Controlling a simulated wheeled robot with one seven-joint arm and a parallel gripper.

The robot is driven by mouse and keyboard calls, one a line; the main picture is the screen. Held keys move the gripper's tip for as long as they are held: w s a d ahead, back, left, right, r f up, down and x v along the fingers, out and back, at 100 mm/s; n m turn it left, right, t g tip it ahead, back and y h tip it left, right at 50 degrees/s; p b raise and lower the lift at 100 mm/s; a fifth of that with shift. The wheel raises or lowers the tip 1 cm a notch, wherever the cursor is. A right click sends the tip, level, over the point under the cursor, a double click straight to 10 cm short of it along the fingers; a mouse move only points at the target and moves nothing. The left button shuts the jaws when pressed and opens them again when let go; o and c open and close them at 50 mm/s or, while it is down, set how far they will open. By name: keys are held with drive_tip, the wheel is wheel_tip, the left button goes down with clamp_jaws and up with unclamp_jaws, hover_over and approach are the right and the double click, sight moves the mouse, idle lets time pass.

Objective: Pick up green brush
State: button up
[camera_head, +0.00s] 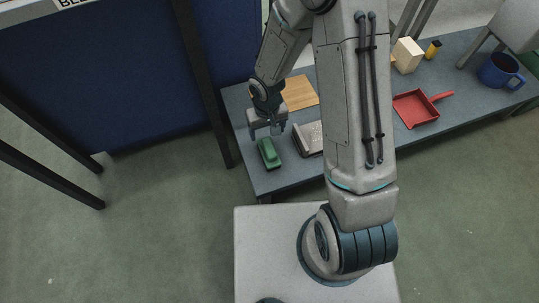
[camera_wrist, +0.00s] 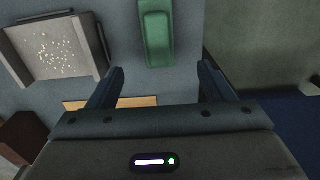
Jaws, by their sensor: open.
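The green brush (camera_head: 269,153) lies on the grey table near its left end in the head view. In the wrist view the green brush (camera_wrist: 157,34) shows at the top centre, cut off by the upper edge. My gripper (camera_head: 269,131) is just behind and above the brush in the head view. In the wrist view my gripper (camera_wrist: 160,77) has its two fingers spread wide, with nothing between them. The brush lies ahead of the gap between the fingertips, and I see no contact.
A grey tray with pale specks (camera_wrist: 57,50) sits beside the brush. A wooden board (camera_head: 299,92) lies behind. A red dustpan (camera_head: 415,108), a pale block (camera_head: 407,55), a yellow-black object (camera_head: 433,49) and a blue mug (camera_head: 499,71) stand to the right on the table (camera_head: 284,181).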

sight(269, 147)
wheel_tip(269, 147, down, 8)
drive_tip(key=b, duration=0.2)
drive_tip(key=shift+r+b, duration=0.25)
drive_tip(key=shift+b, duration=0.15)
drive_tip(key=f+b, duration=0.2)
drive_tip(key=f, duration=0.1)
drive_tip(key=f+b, duration=0.1)
drive_tip(key=f, duration=0.1)
drive_tip(key=shift+s+d, duration=0.25)
drive_tip(key=c, duration=1.2)
